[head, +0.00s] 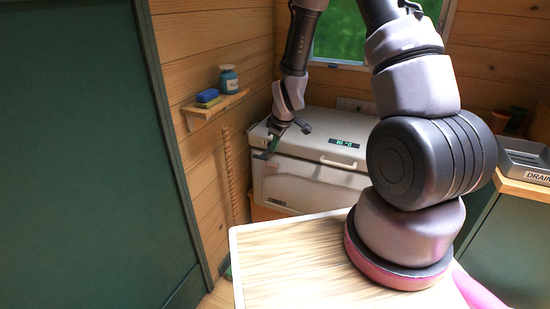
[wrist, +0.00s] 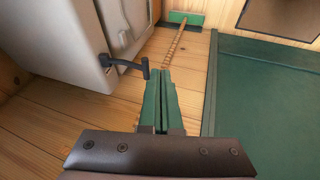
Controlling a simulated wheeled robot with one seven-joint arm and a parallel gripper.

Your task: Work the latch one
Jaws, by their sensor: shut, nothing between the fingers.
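A white cooler chest (head: 305,180) stands against the back wall, with a lit display on its lid and a pale handle (head: 338,163) at its front edge. In the wrist view a dark lever-like latch (wrist: 125,66) sticks out from the pale cooler (wrist: 70,45) toward my fingers. My gripper (head: 265,154) is at the cooler's left front corner. Its green fingers (wrist: 158,78) are shut and empty, pointing down past the lever's end, just right of it in the wrist view. I cannot tell whether they touch the lever. The lever is hard to make out in the head view.
A small shelf (head: 215,106) with a blue sponge and a bottle is on the left wall. A twisted wooden pole (head: 229,180) stands below it. A large green panel (head: 85,150) fills the left. A light wooden tabletop (head: 290,265) lies in front; a drain tray (head: 525,160) is right.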

